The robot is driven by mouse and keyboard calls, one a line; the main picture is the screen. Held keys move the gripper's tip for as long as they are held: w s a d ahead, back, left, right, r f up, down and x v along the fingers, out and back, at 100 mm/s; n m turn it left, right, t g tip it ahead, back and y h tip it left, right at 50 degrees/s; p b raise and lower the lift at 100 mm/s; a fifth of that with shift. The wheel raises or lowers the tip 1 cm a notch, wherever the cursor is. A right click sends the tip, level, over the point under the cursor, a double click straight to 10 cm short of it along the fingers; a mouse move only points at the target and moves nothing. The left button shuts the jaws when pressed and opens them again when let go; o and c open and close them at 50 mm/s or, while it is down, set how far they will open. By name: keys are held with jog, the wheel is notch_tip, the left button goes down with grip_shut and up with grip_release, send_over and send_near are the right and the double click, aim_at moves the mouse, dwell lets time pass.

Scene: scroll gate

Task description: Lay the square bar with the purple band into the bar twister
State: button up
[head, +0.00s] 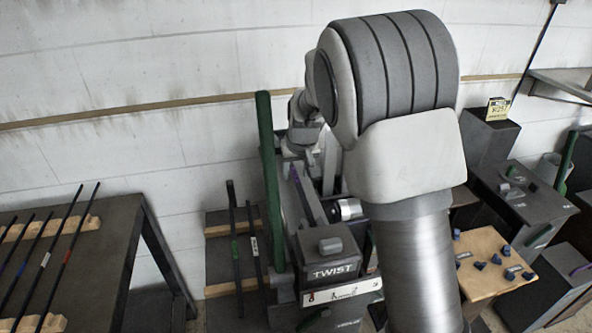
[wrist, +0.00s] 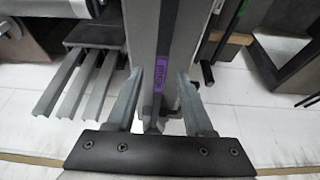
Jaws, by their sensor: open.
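The square grey bar with the purple band (head: 297,174) lies lengthwise in the bar twister (head: 330,272), which is marked TWIST. In the wrist view the purple band (wrist: 161,72) shows on the bar between my fingertips. My gripper (wrist: 159,76) is open, with one finger on each side of the bar; I cannot tell whether either finger touches it. In the head view my arm hides much of the twister's right side, and my fingers are too small to make out. Whether the bar is fully seated cannot be told.
A dark table (head: 105,235) at left holds several thin bars with coloured bands on wooden blocks. A low rack with two dark bars (head: 235,250) stands beside the twister's green post (head: 268,180). A wooden board with blue pieces (head: 490,262) and dark cabinets are at right.

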jog(key=v, duration=1.7)
jog(key=shift+r, duration=0.25)
jog(key=s+d+r+m, duration=0.1)
jog(key=s+d, duration=0.3)
jog(key=s, duration=0.3)
jog(key=s+d+r, duration=0.2)
jog(key=s+d, duration=0.1)
jog(key=s, duration=0.5)
jog(key=s+d+f, duration=0.1)
jog(key=s+f, duration=0.1)
jog(key=s, duration=0.4)
jog(key=s+d+f+m+t+h, duration=0.1)
jog(key=s+d+f, duration=0.1)
jog(key=s, duration=0.4)
jog(key=shift+s+d+f, duration=0.25)
jog(key=shift+s+f, duration=0.15)
jog(key=shift+f, duration=0.1)
